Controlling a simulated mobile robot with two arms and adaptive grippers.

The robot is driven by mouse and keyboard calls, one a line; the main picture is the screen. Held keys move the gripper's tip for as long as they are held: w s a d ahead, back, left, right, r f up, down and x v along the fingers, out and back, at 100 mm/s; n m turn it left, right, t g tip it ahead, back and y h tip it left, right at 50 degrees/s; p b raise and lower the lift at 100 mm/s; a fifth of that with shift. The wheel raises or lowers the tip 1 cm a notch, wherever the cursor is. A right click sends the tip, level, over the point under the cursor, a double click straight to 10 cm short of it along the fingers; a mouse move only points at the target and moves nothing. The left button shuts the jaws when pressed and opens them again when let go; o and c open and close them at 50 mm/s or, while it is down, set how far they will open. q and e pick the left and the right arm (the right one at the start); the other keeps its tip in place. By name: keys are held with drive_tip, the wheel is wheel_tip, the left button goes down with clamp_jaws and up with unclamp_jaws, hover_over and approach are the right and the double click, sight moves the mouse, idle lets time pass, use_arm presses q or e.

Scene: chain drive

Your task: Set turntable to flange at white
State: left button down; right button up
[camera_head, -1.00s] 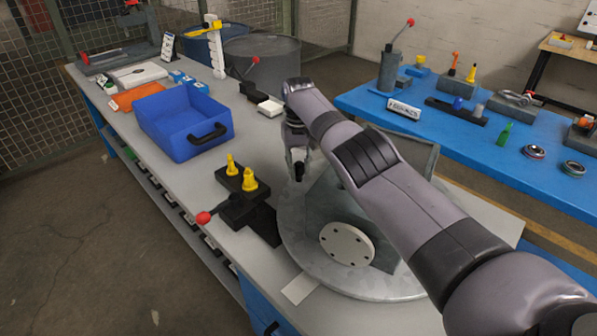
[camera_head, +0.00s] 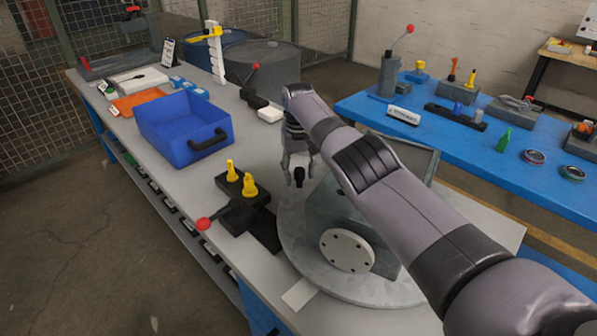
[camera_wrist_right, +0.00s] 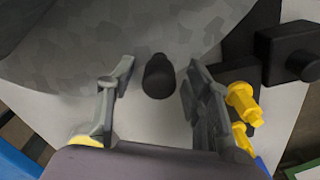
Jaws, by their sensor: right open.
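The turntable (camera_head: 310,272) is a round grey disc on the bench, carrying a grey block with a pale round flange (camera_head: 347,249) that has bolt holes. The flange faces the front of the bench. A white strip (camera_head: 299,293) lies at the disc's front edge. A black knob (camera_head: 299,178) stands at the disc's far left rim; it also shows in the right wrist view (camera_wrist_right: 158,76). My right gripper (camera_head: 298,172) is open, with its fingers on either side of the knob and visible gaps to it in the wrist view. My arm hides the disc's right part. My left gripper is out of view.
A black fixture with yellow pegs (camera_head: 249,187) and a red-tipped lever (camera_head: 203,224) stands close left of the disc. A blue bin (camera_head: 165,130) is farther back. A second blue bench (camera_head: 475,140) with several parts is at the right.

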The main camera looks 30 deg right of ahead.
wheel_tip(320, 180, up, 12)
idle(0.5)
drive_tip(key=shift+a, duration=0.1)
